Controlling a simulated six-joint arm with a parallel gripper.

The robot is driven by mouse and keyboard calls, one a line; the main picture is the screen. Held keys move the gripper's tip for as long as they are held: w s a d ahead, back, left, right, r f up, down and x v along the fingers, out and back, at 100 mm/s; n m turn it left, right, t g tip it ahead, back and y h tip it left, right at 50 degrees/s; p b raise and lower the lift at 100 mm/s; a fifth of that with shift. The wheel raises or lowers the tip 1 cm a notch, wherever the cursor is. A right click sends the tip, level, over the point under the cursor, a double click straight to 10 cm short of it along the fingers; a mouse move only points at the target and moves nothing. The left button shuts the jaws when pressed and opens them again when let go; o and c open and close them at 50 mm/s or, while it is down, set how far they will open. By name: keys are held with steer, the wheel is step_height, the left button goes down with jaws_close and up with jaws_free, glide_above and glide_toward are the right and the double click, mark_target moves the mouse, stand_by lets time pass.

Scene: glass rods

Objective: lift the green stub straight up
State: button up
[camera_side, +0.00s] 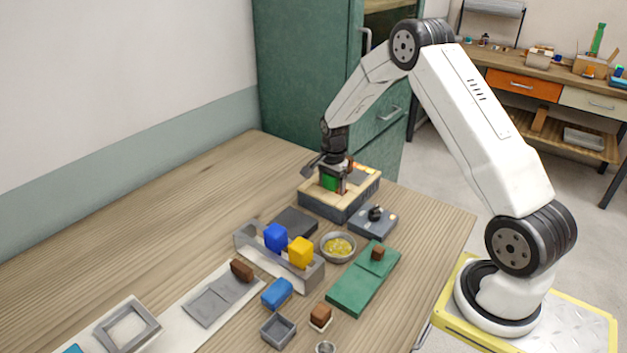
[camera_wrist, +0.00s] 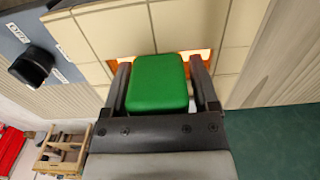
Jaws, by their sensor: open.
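The green stub (camera_wrist: 157,85) has a rounded-square face in the wrist view. It sits between the two dark fingers of my gripper (camera_wrist: 160,66), with a narrow gap visible on each side, so the jaws are open around it. In the side view the green stub (camera_side: 328,183) shows at the tile-topped box (camera_side: 332,204), partly covered by my gripper (camera_side: 334,172). An orange-lit slot (camera_wrist: 122,66) in the tiles shows beside and behind the stub. How deep the stub sits in it is hidden.
A grey control box with a black knob (camera_side: 375,213) stands next to the tile-topped box. Nearer are a bowl of yellow bits (camera_side: 338,246), a rack with blue (camera_side: 276,237) and yellow (camera_side: 300,252) blocks, and a green board (camera_side: 352,291). The table's left side is clear.

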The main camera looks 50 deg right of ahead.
steer(key=c, duration=1)
steer(key=shift+r, duration=0.2)
steer(key=shift+r, duration=0.55)
steer(key=shift+s+a+r, duration=0.8)
steer(key=shift+s+r, duration=1.15)
steer(key=shift+s, duration=0.25)
steer(key=shift+s+a+r, duration=0.85)
steer(key=shift+s+r, duration=1.05)
steer(key=shift+s, duration=0.25)
steer(key=shift+s+a+r, duration=0.8)
steer(key=shift+s+r, duration=1.15)
steer(key=shift+s, duration=0.25)
